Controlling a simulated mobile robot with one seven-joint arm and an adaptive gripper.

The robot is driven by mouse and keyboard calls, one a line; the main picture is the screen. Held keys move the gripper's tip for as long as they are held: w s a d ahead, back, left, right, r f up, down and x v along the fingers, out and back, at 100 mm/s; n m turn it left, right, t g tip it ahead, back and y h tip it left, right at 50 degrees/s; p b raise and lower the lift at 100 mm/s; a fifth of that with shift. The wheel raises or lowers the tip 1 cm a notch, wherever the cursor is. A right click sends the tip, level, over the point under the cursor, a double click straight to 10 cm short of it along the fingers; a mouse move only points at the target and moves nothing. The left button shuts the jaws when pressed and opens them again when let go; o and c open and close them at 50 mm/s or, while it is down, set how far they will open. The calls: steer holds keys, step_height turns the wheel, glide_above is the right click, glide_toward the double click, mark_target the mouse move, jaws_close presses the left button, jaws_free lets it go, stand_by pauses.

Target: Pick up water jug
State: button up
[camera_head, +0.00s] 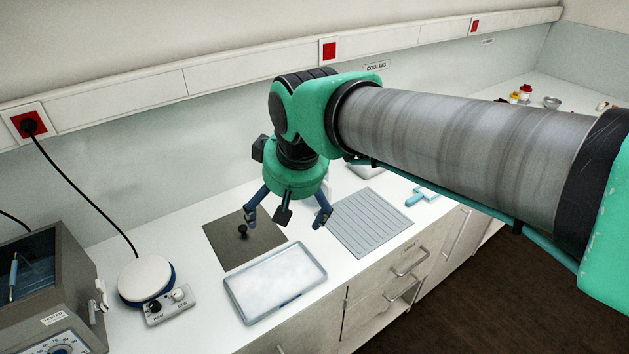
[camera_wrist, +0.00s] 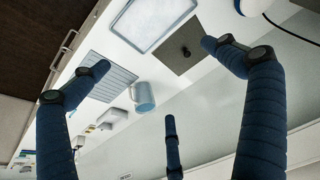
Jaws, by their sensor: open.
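A pale blue-grey jug (camera_wrist: 144,97) with a handle stands on the white worktop in the wrist view, beside the ribbed mat and toward the wall. I take it for the water jug; whether it holds water I cannot tell. In the head view I cannot make it out; my gripper and arm cover that area. My gripper (camera_head: 286,217) points down above the worktop, with its three blue fingers spread open and empty. In the wrist view the jug lies between the spread fingers (camera_wrist: 158,78), apart from them.
A dark mat (camera_head: 265,245) with a small black knob lies below my gripper. In front is a pale tray (camera_head: 275,284), to the right a ribbed mat (camera_head: 372,222). A hotplate (camera_head: 146,278) and a grey machine (camera_head: 45,290) stand left. A blue-handled tool (camera_head: 421,195) lies right.

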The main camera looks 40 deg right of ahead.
steer(key=w+d+g+p, duration=0.1)
steer(key=w+d+p, duration=0.4)
steer(key=w, duration=0.4)
steer(key=w+d+g+p, duration=0.1)
steer(key=w+d+p, duration=0.2)
steer(key=w+d, duration=0.6)
steer(key=w+d+f+g+p, duration=0.2)
steer(key=w+d+f+p, duration=0.4)
steer(key=w+d+f, duration=0.4)
steer(key=d, duration=0.3)
steer(key=shift+w+d+f, duration=0.3)
steer(key=shift+w, duration=0.1)
steer(key=shift+f, duration=4.25)
steer(key=shift+f, duration=0.15)
steer(key=shift+a+f+b, duration=0.1)
steer(key=shift+f+b, duration=0.3)
steer(key=shift+f, duration=2.1)
